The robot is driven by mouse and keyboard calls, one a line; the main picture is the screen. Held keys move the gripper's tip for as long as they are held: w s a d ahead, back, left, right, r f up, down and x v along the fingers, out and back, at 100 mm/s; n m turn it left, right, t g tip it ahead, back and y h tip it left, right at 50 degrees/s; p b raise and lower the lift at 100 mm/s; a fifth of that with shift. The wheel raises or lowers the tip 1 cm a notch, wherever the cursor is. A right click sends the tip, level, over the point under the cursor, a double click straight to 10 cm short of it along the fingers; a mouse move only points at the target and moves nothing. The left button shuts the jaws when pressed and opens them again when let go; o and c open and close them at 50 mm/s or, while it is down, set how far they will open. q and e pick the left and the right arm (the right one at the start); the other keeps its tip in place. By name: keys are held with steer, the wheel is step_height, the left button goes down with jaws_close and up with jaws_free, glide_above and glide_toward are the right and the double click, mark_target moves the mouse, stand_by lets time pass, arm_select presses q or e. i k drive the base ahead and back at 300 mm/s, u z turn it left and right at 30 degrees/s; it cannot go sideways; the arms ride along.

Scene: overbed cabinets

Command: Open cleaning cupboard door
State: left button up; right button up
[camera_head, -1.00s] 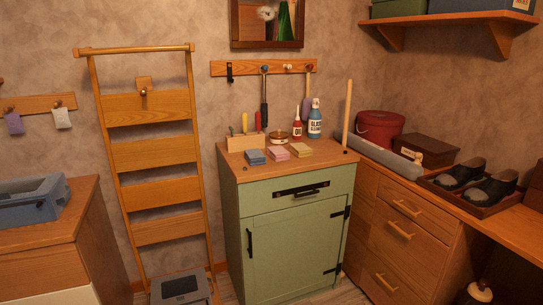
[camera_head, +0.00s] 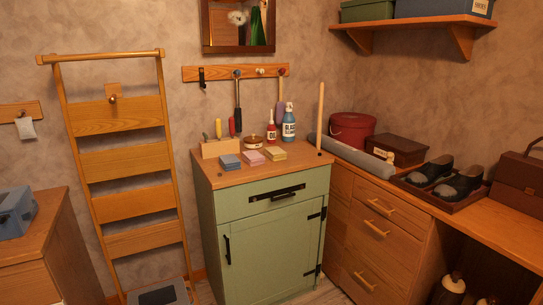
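The green cleaning cupboard (camera_head: 262,225) stands in the middle of the view against the back wall. Its door (camera_head: 275,252) is shut, with a black vertical handle (camera_head: 227,250) on the left edge and black hinges on the right edge. Above the door is a shut drawer with a black horizontal handle (camera_head: 277,193). On the wooden top stand a blue bottle (camera_head: 289,126), a red bottle, a wooden tool holder and several coloured sponges (camera_head: 253,157). Neither of my grippers is in view.
A wooden ladder-like rack (camera_head: 120,165) leans on the wall at left, with a grey box (camera_head: 158,296) at its foot. A wooden drawer desk (camera_head: 375,225) adjoins the cupboard on the right. A low wooden cabinet (camera_head: 50,250) stands at far left. Little floor shows.

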mark_target(266, 259)
steer(key=k, duration=0.3)
steer(key=z, duration=0.6)
steer(key=i, duration=1.6)
steer(key=u, duration=0.3)
